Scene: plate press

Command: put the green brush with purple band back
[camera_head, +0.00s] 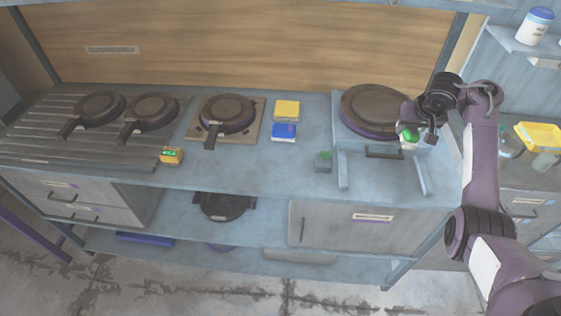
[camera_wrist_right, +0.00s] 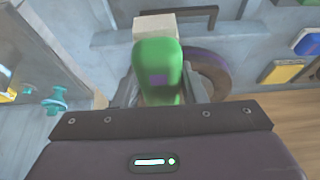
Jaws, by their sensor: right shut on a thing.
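The green brush (camera_head: 410,134) has a pale, blocky bristle end. In the right wrist view the green brush (camera_wrist_right: 158,65) shows a small purple patch on its handle. My right gripper (camera_head: 412,125) is shut on the brush and holds it by the front right of the plate press (camera_head: 370,98), a dark round plate with a purple rim. I cannot tell whether the bristles touch the surface below. My left gripper is out of view.
Several dark pans (camera_head: 227,112) stand to the left on the counter. A yellow sponge (camera_head: 287,110) and a blue box (camera_head: 283,132) lie between pans and press. A yellow tray (camera_head: 541,137) is at the far right. The counter's front middle (camera_head: 255,170) is clear.

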